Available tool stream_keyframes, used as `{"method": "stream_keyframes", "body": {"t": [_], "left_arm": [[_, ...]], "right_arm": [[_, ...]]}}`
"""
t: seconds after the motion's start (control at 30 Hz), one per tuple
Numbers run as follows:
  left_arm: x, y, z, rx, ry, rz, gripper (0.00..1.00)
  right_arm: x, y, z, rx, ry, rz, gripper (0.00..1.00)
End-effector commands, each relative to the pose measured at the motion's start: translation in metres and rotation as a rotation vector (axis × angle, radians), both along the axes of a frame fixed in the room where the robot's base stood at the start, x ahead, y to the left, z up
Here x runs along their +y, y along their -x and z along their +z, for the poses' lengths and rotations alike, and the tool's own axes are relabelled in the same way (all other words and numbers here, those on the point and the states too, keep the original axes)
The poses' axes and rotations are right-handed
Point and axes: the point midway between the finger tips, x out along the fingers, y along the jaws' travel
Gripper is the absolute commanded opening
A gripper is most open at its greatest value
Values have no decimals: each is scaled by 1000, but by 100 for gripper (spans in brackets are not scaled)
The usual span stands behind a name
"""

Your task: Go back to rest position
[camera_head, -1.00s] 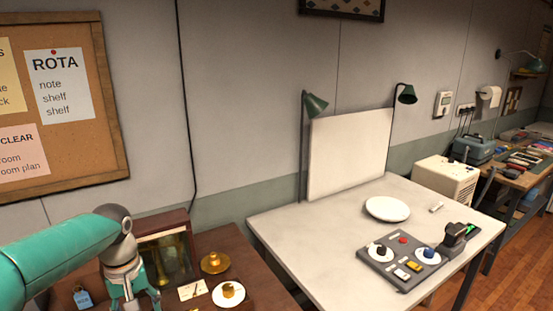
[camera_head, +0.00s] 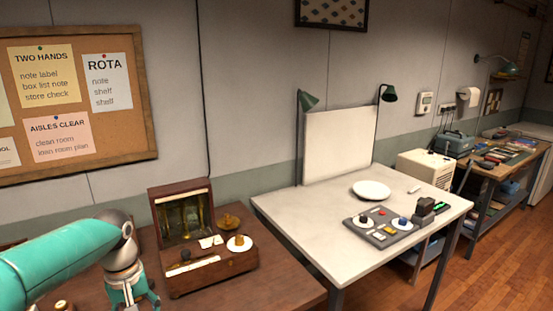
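My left arm comes in from the lower left, and my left gripper (camera_head: 133,292) points down over the dark wooden table at the bottom of the view. Its fingertips are at or below the picture's edge, so I cannot tell whether it is open or shut. My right gripper is not in view.
An open wooden case (camera_head: 205,269) with brass pieces stands on the dark table (camera_head: 285,290), right of my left gripper. Farther right, a white table (camera_head: 300,211) holds a grey control panel (camera_head: 372,236), a white plate (camera_head: 371,190) and a white backboard (camera_head: 338,145). Wooden floor (camera_head: 480,280) shows at right.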

Motion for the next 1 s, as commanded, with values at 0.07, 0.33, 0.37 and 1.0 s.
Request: {"method": "stream_keyframes", "body": {"t": [0.07, 0.33, 0.37, 1.0], "left_arm": [[0, 0, 0, 0, 0, -1, 62], [1, 19, -57, 145, 10, -4, 62], [-1, 24, -64, 165, 14, -7, 62], [-136, 210, -301, 372, 362, -206, 62]], "right_arm": [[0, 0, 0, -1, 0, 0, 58], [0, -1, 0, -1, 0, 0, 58], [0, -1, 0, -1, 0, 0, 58], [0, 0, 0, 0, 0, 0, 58]]}}
